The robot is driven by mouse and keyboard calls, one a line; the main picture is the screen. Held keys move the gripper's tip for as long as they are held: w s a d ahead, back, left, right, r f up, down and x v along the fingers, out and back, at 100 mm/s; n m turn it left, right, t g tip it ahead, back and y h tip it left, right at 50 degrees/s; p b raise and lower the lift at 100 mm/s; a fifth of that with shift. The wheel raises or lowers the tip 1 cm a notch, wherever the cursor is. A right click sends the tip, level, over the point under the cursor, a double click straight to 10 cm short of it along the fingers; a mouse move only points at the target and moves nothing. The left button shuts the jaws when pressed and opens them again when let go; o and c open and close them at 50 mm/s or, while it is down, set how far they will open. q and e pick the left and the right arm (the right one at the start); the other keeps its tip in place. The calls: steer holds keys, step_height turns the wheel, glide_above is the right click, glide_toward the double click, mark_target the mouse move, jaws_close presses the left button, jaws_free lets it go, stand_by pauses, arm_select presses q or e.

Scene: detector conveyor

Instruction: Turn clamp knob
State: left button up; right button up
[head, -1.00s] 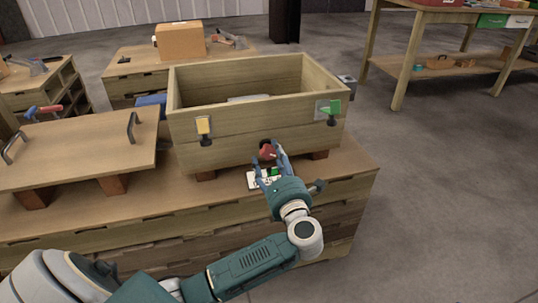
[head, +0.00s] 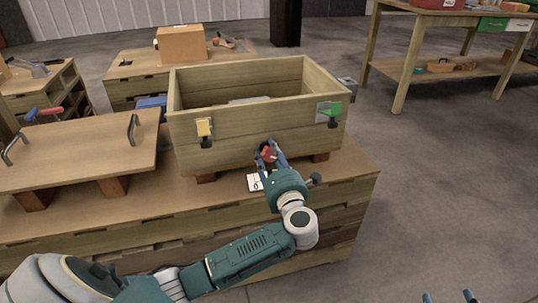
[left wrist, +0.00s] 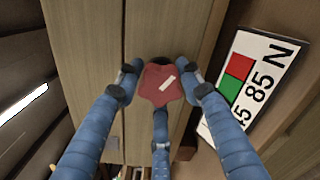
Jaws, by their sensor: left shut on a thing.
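The red clamp knob (left wrist: 158,88) is star-shaped with a pale stripe, low on the front of the wooden crate. In the head view the knob (head: 268,155) is partly covered by my left gripper (head: 272,152). In the left wrist view the blue fingers of my left gripper (left wrist: 160,92) are closed around the knob, two at the sides and one below. My right gripper (head: 448,296) shows only as two blue fingertips at the bottom edge, spread apart with nothing between them.
The wooden crate (head: 235,146) has a yellow latch (head: 205,130) and a green latch (head: 329,111). A marked white card (left wrist: 252,82) lies beside the knob. A lid with two handles (head: 75,150) lies at left.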

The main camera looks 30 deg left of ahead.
arm_select(q)
steer(key=shift+s+f, duration=0.1)
steer(key=shift+f, duration=0.1)
arm_select(e)
steer(key=shift+f, duration=0.1)
arm_select(q)
steer(key=shift+r+p, duration=0.1)
steer(key=shift+p, duration=0.8)
steer(key=shift+s+a+f+m+p, duration=0.15)
steer(key=shift+f+m+p, duration=0.15)
steer(key=shift+m+p, duration=0.35)
arm_select(e)
steer(key=s+d+f+g+h, duration=0.1)
steer(key=s+d+f+g, duration=0.1)
steer(key=s+f+g, duration=0.2)
steer(key=s+d+f+g+h, duration=0.1)
steer(key=s+d+f+g, duration=0.2)
steer(key=s+f+g, duration=0.2)
steer(key=s+f, duration=0.3)
steer(key=s, duration=0.4)
steer(key=shift+d+m, duration=0.3)
steer(key=shift+d, duration=0.05)
steer(key=shift+s, duration=0.1)
arm_select(q)
steer(key=o, duration=1)
steer(key=shift+o, duration=0.8)
steer(key=shift+r, duration=0.15)
arm_select(e)
steer(key=shift+r, duration=0.1)
